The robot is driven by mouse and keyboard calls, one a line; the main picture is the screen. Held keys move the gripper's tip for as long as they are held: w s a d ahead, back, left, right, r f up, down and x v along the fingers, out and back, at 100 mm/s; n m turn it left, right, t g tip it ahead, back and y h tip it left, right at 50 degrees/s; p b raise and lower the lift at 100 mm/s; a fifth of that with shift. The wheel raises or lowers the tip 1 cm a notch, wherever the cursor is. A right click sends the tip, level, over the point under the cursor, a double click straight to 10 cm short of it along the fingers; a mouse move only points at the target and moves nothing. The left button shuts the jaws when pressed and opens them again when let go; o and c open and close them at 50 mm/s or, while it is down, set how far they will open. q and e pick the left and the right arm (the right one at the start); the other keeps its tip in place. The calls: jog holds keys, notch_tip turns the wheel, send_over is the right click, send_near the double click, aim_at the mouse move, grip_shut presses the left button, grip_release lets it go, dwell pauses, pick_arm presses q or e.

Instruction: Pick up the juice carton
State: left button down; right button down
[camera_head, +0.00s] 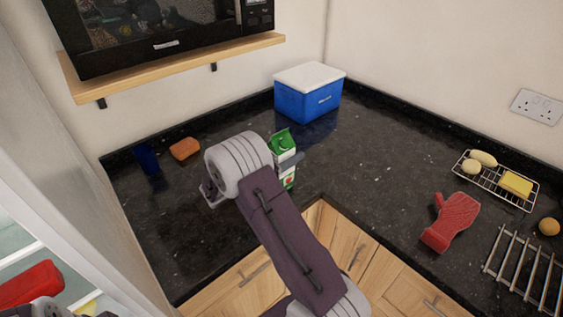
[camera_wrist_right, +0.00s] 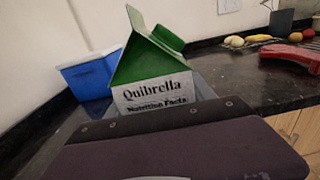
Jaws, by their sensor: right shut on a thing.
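The juice carton (camera_head: 283,143) is green and white with a gabled top and a green cap. It stands about upright near the inner corner of the counter, and I cannot tell whether its base touches the surface. My right gripper (camera_head: 288,163) is shut on it; my wrist hides part of its left side. In the right wrist view the carton (camera_wrist_right: 150,85) rises beyond the gripper's dark edge, with its printed front facing the camera. My left gripper is not in view.
On the dark granite counter (camera_head: 370,150) stand a blue cooler box (camera_head: 308,103), a blue cup (camera_head: 147,158) and an orange sponge (camera_head: 184,149). A red mitt (camera_head: 450,220), a wire rack (camera_head: 497,180) with food and a metal rack (camera_head: 524,268) lie right. A microwave shelf (camera_head: 175,68) overhangs the left.

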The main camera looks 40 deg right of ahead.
aim_at(288, 140)
jog(key=shift+r, duration=0.1)
jog(key=shift+r, duration=0.85)
notch_tip(288, 140, up, 2)
jog(key=shift+r, duration=0.1)
jog(key=s+d+r, duration=0.4)
jog(key=s+r, duration=0.3)
jog(key=s, duration=0.3)
jog(key=shift+s+d, duration=0.3)
jog(key=shift+s, duration=0.05)
